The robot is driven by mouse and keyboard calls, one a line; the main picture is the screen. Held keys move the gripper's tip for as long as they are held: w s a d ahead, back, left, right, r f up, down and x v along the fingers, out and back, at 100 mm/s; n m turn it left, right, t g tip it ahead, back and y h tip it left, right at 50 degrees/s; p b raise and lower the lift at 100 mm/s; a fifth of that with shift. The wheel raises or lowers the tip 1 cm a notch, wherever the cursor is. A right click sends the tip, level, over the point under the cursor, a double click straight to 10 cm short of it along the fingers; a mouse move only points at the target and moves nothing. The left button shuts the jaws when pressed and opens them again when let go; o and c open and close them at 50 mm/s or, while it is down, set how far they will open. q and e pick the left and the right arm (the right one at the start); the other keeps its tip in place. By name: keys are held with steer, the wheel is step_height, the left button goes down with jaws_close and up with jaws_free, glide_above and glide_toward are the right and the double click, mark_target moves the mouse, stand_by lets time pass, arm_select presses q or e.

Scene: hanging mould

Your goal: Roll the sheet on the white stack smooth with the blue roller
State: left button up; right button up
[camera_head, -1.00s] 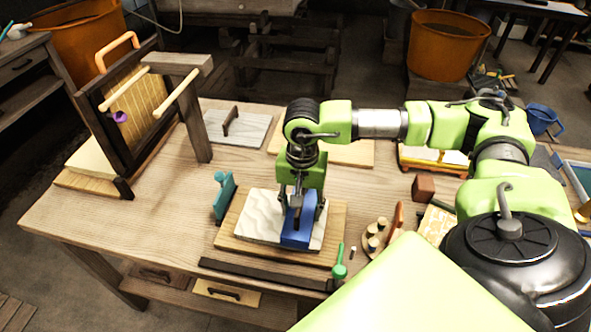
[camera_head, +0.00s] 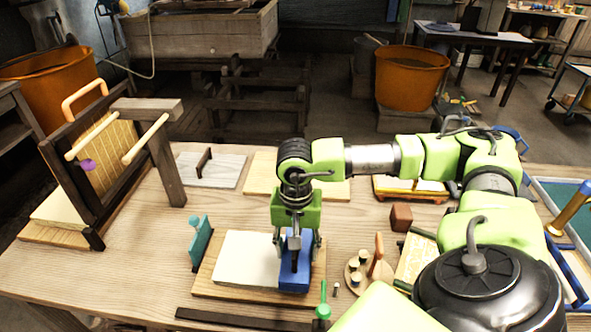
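The white stack (camera_head: 247,258) lies on a wooden board at the front middle of the table. The sheet on its top looks flat and plain white, with no waves visible. The blue roller (camera_head: 296,276) is at the right end of the stack, covering that end. My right gripper (camera_head: 294,256) points down over the roller, its fingers around the roller's dark handle, and appears shut on it. The fingertips are small and partly hidden against the roller. My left gripper is not in view.
A teal-handled tool (camera_head: 200,243) stands left of the board (camera_head: 213,283). A dark bar (camera_head: 240,319) lies in front. A round stand with small pegs (camera_head: 358,272) and a green tool (camera_head: 323,304) are to the right. A wooden frame (camera_head: 100,170) stands at left.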

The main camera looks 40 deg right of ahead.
steer(key=shift+w+a+f, duration=0.1)
steer(key=shift+w+a, duration=0.45)
steer(key=shift+w, duration=0.1)
steer(key=shift+c, duration=1.3)
steer(key=shift+w+a+b, duration=0.3)
steer(key=shift+w+a, duration=0.6)
steer(key=shift+w, duration=0.25)
steer(key=shift+w+a+b, duration=0.35)
steer(key=shift+w+a, duration=0.2)
steer(key=shift+w, duration=0.05)
steer(key=shift+w+a, duration=0.85)
steer(key=shift+w, duration=0.15)
steer(key=shift+w+a+b, duration=0.4)
steer(key=shift+w+b, duration=0.05)
steer(key=shift+b, duration=0.05)
steer(key=shift+o, duration=0.7)
steer(key=shift+w+a+b, duration=0.3)
steer(key=shift+w+a, duration=0.5)
steer(key=shift+w, duration=0.1)
steer(key=shift+w+a, duration=0.15)
steer(key=shift+w, duration=0.05)
steer(key=shift+c, duration=0.7)
steer(key=shift+w+a+b, duration=0.4)
steer(key=shift+w+a, duration=0.05)
steer(key=shift+w, duration=0.05)
steer(key=shift+w+a+b, duration=0.3)
steer(key=shift+w+a, duration=0.65)
steer(key=shift+w, duration=0.1)
steer(key=shift+d, duration=0.1)
